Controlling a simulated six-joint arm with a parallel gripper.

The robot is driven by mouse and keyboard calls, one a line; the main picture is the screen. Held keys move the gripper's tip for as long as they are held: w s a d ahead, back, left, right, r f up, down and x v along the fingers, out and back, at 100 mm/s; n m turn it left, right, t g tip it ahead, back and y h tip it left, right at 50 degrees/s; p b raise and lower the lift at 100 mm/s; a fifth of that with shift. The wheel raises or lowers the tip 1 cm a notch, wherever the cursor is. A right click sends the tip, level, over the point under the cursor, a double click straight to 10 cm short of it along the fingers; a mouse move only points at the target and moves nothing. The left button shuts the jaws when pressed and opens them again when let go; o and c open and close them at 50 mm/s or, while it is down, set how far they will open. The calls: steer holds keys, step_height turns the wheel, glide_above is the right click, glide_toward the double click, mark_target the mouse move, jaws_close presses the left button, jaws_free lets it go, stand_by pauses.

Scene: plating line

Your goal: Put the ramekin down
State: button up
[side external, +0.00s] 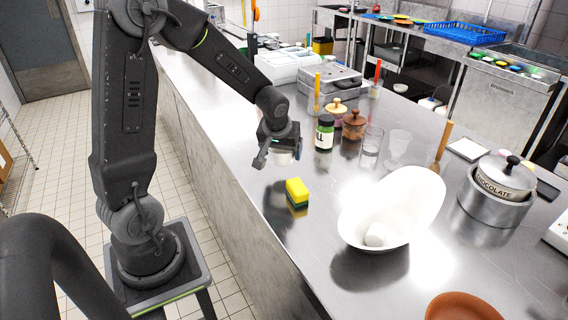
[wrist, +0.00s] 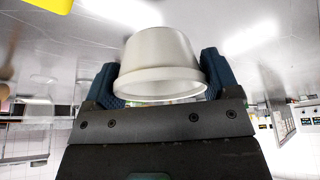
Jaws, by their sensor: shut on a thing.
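A white ramekin (wrist: 160,62) fills the middle of the wrist view, held between the two dark blue fingers of my gripper (wrist: 158,80). In the side external view my gripper (side external: 279,152) is above the steel counter near its left edge. The ramekin (side external: 284,156) shows there only in part, behind the gripper. I cannot tell exactly how far its base is above the counter.
A yellow and green sponge (side external: 297,193) lies in front of my gripper. A large white bowl (side external: 405,205) stands further right and nearer. Bare counter (side external: 245,165) lies around the sponge.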

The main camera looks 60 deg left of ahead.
mark_target(284, 174)
steer(key=shift+w+d+f, duration=0.2)
steer(key=shift+f, duration=2)
steer(key=o, duration=0.8)
steer(key=shift+f, duration=0.15)
